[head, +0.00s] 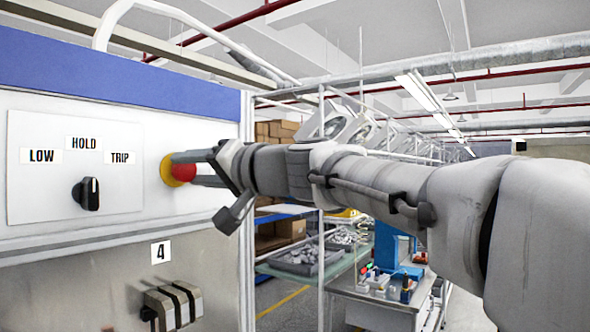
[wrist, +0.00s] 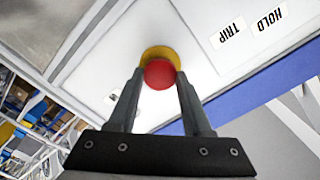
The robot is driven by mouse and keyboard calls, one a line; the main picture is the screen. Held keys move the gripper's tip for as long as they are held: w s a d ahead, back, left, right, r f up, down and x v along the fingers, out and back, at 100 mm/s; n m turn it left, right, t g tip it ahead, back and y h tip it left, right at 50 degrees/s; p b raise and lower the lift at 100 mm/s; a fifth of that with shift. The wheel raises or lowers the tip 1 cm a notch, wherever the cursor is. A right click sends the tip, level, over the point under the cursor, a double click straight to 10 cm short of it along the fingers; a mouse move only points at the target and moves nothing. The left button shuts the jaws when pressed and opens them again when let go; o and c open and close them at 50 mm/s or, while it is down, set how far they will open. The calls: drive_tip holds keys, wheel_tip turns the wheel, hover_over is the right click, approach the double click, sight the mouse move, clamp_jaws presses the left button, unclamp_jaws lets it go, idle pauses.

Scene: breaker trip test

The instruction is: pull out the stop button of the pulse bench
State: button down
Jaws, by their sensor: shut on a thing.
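The stop button is a red mushroom head (head: 184,172) on a yellow round base (head: 166,169), on the white front panel (head: 200,128) of the bench, right of the selector plate. My gripper (head: 190,168) reaches it from the right, with its fingers on either side of the red head. In the wrist view the red head (wrist: 160,75) sits between the fingertips of my gripper (wrist: 159,76), with the yellow base (wrist: 160,53) behind it. The jaws are shut on the red head. The fingers hide part of the button's sides.
A dark selector knob (head: 87,194) sits on a plate (head: 30,195) labelled LOW, HOLD and TRIP. Below are dark lever blocks (head: 175,305) under a label 4 (head: 161,253). Shelves with bins (head: 305,258) and a workbench (head: 385,300) stand behind my arm.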

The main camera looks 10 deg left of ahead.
drive_tip(key=shift+d, duration=0.1)
drive_tip(key=shift+b+v, duration=0.8)
drive_tip(key=shift+b, duration=0.25)
drive_tip(key=shift+c, duration=1.5)
unclamp_jaws()
drive_tip(key=shift+s+d, duration=0.15)
drive_tip(key=shift+d, duration=0.05)
drive_tip(key=b+v, duration=0.4)
drive_tip(key=v, duration=1.3)
